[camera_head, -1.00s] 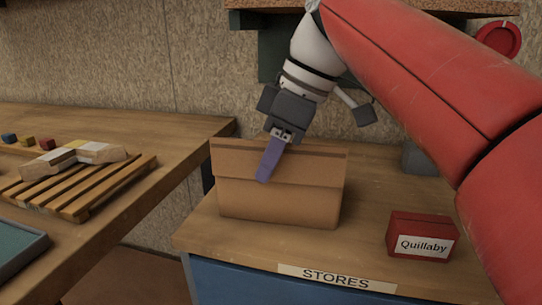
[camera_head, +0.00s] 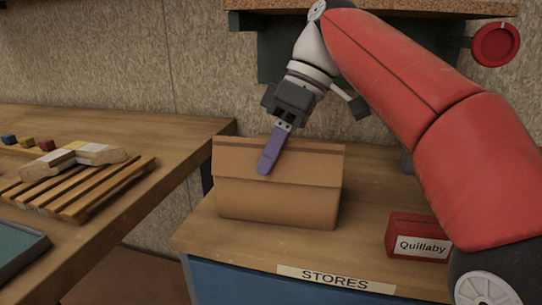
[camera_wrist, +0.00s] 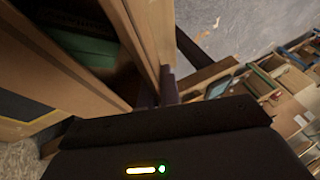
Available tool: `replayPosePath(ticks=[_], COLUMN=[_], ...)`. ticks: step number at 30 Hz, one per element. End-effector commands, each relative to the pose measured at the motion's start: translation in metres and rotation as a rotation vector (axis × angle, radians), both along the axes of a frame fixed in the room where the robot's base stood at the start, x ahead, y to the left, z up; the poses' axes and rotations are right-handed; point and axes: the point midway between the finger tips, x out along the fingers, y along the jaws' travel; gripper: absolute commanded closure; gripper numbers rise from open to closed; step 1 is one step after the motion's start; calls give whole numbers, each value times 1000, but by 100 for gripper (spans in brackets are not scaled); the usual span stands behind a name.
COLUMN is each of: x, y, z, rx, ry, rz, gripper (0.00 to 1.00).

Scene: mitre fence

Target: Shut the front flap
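The brown cardboard box (camera_head: 278,206) stands on the wooden top of the stores cabinet. Its front flap (camera_head: 315,165) rises from the front edge, above a crease, and flares slightly toward the camera. My gripper (camera_head: 266,168) points down at the flap's near side, left of its middle, and its purple fingers overlap the flap. In the wrist view the dark fingers (camera_wrist: 158,90) lie close together by a cardboard edge (camera_wrist: 150,30), with no object seen between them. A green thing (camera_wrist: 85,42) shows inside the box. Whether the fingers touch the flap is unclear.
A red Quillaby box (camera_head: 418,237) sits at the right of the cabinet top, near my arm. A shelf (camera_head: 400,10) hangs above. On the left table are a slatted pallet (camera_head: 75,190), a tray (camera_head: 15,255) and small coloured blocks (camera_head: 28,141).

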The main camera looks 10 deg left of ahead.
Motion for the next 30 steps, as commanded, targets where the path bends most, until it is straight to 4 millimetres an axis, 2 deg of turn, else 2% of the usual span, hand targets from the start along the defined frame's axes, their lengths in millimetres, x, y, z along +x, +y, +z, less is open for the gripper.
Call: replayPosePath(ticks=[6, 18, 21, 24, 30], x=[3, 3, 3, 3, 3], y=[-2, -3, -3, -2, -2], z=[-2, -2, -1, -1, -1], rx=[2, 1, 1, 1, 3], ry=[65, 76, 75, 75, 74], rz=[-2, -1, -2, -1, -1], gripper=[100, 100, 84, 74, 74])
